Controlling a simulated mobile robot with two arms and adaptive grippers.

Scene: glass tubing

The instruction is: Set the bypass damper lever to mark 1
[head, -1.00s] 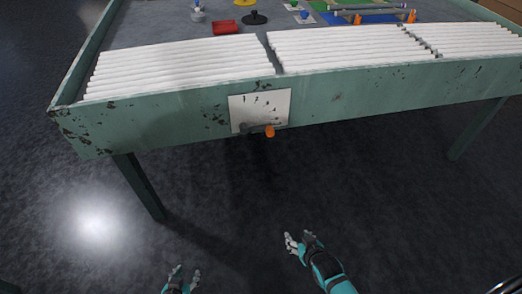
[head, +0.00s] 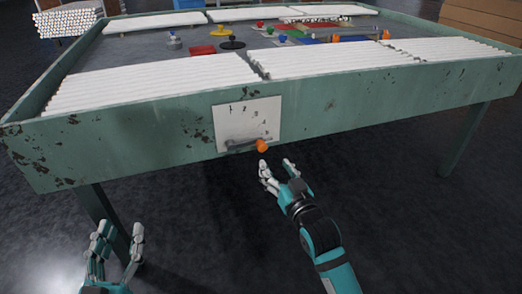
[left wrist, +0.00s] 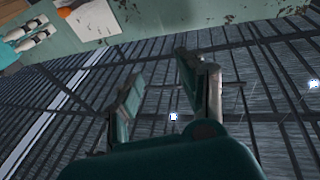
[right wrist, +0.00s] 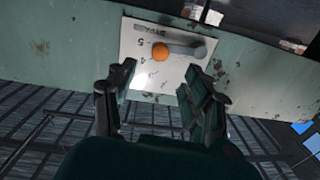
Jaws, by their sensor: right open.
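The damper lever (head: 242,143) is a grey bar with an orange knob (head: 262,146), mounted on a white plate (head: 262,112) on the table's green front side. The bar lies nearly level, its knob to the right in the head view. In the right wrist view, the knob (right wrist: 160,52) is near the figures 4 and 5; the exact mark is unclear, and mark 1 is not readable. My right gripper (head: 277,164) is open and empty, just below the knob and apart from it. My left gripper (head: 118,236) is open and empty, lower left of the plate.
The green table edge (head: 150,138) runs across in front of me, with table legs (head: 103,215) below. White tubing (head: 140,72) lies along its top edge. Coloured items, including a red tray (head: 203,50), are further back. The floor below the plate is clear.

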